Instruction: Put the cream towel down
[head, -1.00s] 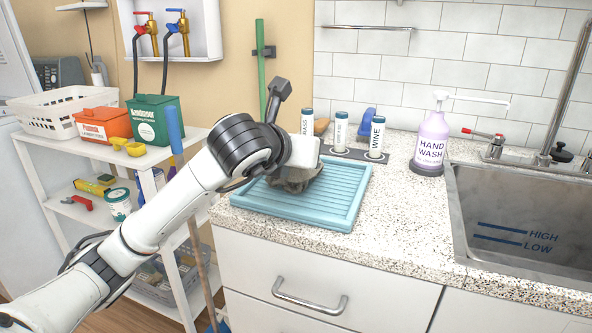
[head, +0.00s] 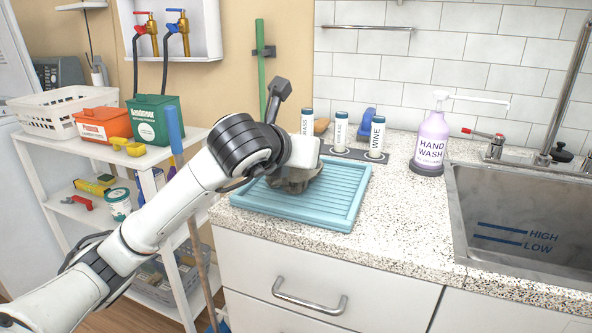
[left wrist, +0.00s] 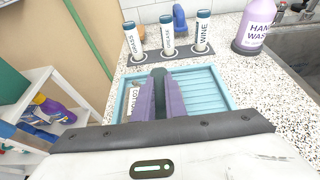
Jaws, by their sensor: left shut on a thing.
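My left gripper (left wrist: 160,84) reaches over the blue ribbed tray (head: 338,205) on the counter, pointing down. A pale lettered patch (left wrist: 132,98) shows left of the fingers. My right gripper is not in view.
Labelled bottles stand in a grey holder (head: 350,155) behind the tray. A purple hand wash bottle (head: 431,140) and the steel sink (head: 530,215) are to the right. A white shelf rack (head: 60,160) with boxes stands left. The tray's front is bare.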

